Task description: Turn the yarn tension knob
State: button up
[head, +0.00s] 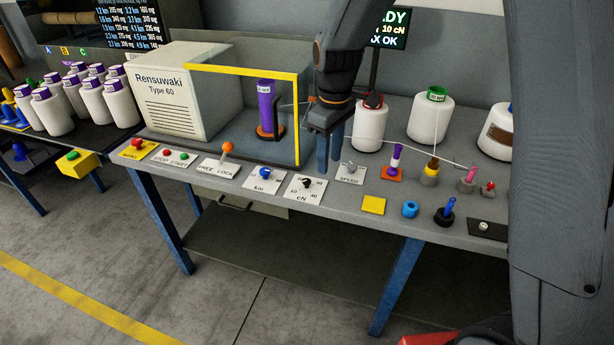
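The yarn tension knob (307,184) is a small black dial on a white plate (303,198) marked cN, with a number scale, at the front of the grey bench. My gripper (330,170) points down over the bench, behind and to the right of the knob, apart from it. Its two blue fingers are close together, with nothing visible between them. Whether they are open or shut is unclear at this size.
A blue km knob (265,172) stands left of the cN plate and a grey SPEED knob (349,168) right of it. A yellow frame (297,120) around a purple bobbin (266,105) stands behind. White cones (370,130) and a yarn line are right of my gripper.

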aim_at(307, 180)
jog(key=w+a+n, duration=0.1)
jog(key=w+a+f+n, duration=0.1)
jog(key=w+a, duration=0.1)
jog(key=w+a+f+n, duration=0.1)
jog(key=a, duration=0.1)
jog(key=shift+w, duration=0.15)
jog(key=shift+w+a+f+n, duration=0.1)
jog(key=shift+a+f+n, duration=0.1)
jog(key=shift+n, duration=0.1)
jog(key=shift+f+p, duration=0.8)
jog(key=shift+f, duration=2.85)
grip_shut()
